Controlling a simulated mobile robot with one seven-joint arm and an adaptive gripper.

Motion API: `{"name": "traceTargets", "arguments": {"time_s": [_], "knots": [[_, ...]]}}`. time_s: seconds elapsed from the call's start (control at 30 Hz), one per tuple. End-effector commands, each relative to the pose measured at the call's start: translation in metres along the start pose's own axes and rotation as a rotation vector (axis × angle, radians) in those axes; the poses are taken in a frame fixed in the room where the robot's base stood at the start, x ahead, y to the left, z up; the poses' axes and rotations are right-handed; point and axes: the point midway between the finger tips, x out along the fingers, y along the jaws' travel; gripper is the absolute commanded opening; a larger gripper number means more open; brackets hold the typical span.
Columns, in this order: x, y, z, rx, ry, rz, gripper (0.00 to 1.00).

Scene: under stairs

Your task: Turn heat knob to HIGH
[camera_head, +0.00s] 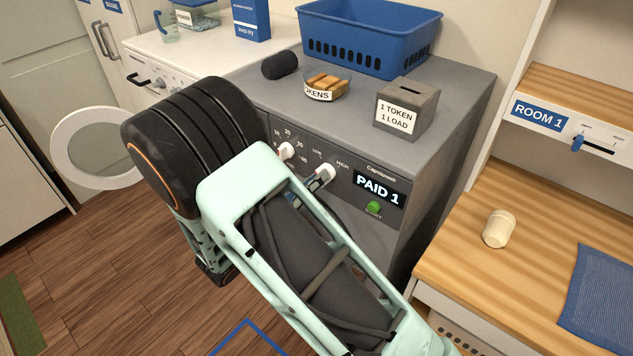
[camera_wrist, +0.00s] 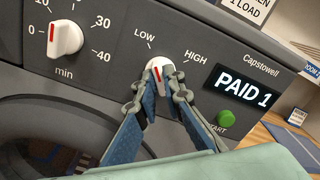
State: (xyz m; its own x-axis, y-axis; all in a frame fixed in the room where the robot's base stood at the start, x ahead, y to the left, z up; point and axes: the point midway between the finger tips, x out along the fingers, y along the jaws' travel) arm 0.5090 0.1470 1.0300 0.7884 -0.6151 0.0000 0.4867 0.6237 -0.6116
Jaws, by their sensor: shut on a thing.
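The heat knob (camera_wrist: 157,69) is white with a red pointer line, on the dark dryer panel between the LOW and HIGH labels. In the wrist view its red line points up, between the two labels and nearer to LOW than HIGH as far as I can tell. My gripper (camera_wrist: 160,75) is shut on the knob, one finger on each side, and the fingers hide its sides. In the head view the heat knob (camera_head: 325,174) shows just past my arm, which hides much of the dryer front.
The timer knob (camera_wrist: 65,39) is to the left. The PAID 1 display (camera_wrist: 243,85) and green START button (camera_wrist: 227,118) are to the right. A token bowl (camera_head: 325,84), token box (camera_head: 406,108) and blue basket (camera_head: 368,37) stand on top of the dryer.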

Motion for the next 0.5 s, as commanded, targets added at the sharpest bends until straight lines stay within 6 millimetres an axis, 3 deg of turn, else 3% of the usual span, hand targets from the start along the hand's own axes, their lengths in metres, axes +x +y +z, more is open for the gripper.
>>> {"name": "traceTargets", "arguments": {"time_s": [0.5], "knots": [[-0.0005, 0.0024, -0.0036, 0.469, 0.001, 0.001, 0.00]]}}
